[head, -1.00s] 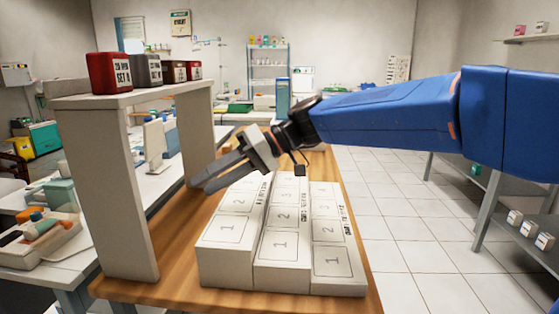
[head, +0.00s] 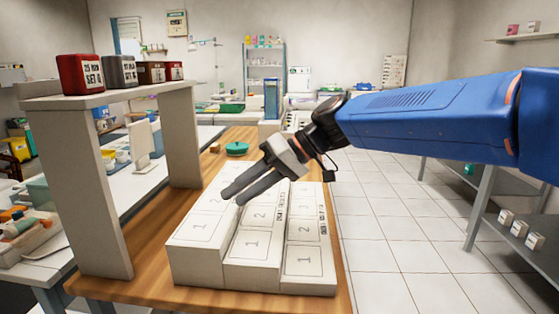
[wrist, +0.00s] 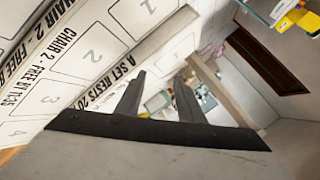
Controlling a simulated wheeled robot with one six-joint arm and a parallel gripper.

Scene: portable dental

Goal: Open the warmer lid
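My gripper (head: 231,195) is at the end of the blue arm, above the white numbered boxes, pointing left and down. Its two dark fingers are apart with nothing between them; the gap also shows in the wrist view (wrist: 161,76). A round green lid-like thing with a small knob (head: 237,149) sits on the far part of the wooden table, beyond my gripper. I cannot tell for sure whether it is the warmer lid. No other thing is clearly a warmer.
Three rows of white boxes (head: 253,245) marked with numbers fill the near part of the wooden table (head: 150,285). A white shelf stand (head: 100,185) carries red, grey and brown timer-like blocks (head: 119,71). Tiled floor (head: 390,220) lies open to the right.

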